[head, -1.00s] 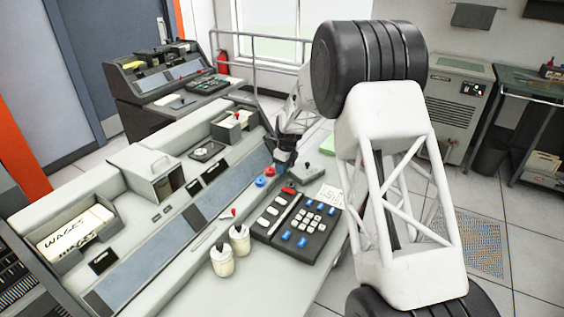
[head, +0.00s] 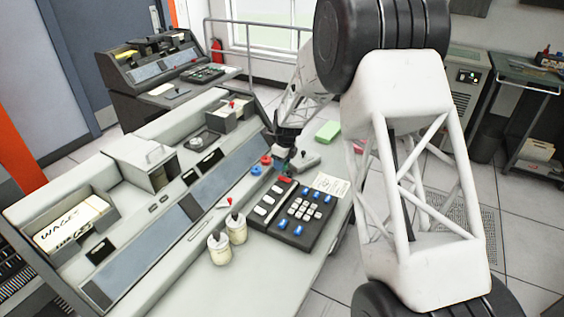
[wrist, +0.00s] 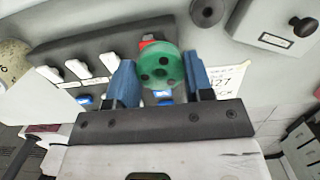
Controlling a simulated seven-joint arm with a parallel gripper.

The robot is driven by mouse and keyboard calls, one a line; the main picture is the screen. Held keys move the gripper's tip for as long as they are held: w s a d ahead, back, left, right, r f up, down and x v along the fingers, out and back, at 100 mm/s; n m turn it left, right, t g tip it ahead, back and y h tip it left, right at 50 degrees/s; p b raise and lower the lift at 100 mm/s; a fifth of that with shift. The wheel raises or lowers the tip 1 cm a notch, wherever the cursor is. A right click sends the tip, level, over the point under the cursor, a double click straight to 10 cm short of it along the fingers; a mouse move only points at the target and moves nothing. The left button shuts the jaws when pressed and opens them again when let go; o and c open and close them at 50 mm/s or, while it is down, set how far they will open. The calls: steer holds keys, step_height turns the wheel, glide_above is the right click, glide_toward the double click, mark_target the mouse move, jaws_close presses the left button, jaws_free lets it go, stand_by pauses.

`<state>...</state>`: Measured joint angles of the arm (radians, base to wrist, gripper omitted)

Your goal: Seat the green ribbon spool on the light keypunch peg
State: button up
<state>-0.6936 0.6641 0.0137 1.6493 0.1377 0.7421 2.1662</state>
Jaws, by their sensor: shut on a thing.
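The green ribbon spool (wrist: 162,68), a round disc with dark holes, is between the blue fingers of my gripper (wrist: 161,84) in the wrist view. My gripper is shut on it, above the keypad panel. In the head view my gripper (head: 285,150) is at the right end of the light keypunch (head: 130,240), beside the red and blue round pieces. The spool is too small there to make out surely. A round fitting with a dark centre (head: 202,139) sits on the light keypunch's upper deck; I cannot tell whether it is the peg.
A black keypad (head: 290,212), a paper card (head: 331,185) and two cream pots (head: 237,229) with sticks are on the near desk. A grey lever box (wrist: 275,22) is close by. A card box (head: 75,230) stands left. A dark keypunch (head: 160,70) stands behind.

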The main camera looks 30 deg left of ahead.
steer(key=shift+r, duration=0.2)
stand_by(0.4)
steer(key=shift+r, duration=1.3)
step_height(320, 180, up, 11)
glide_above(207, 135)
steer(key=d, duration=0.2)
steer(key=shift+w+a+r, duration=0.1)
steer(key=shift+w+a, duration=0.05)
steer(key=shift+w, duration=0.05)
steer(key=shift+a+r, duration=0.35)
steer(key=shift+a, duration=0.5)
steer(key=shift+f, duration=0.2)
steer(key=shift+f, duration=1.4)
steer(key=shift+f, duration=1.1)
stand_by(0.4)
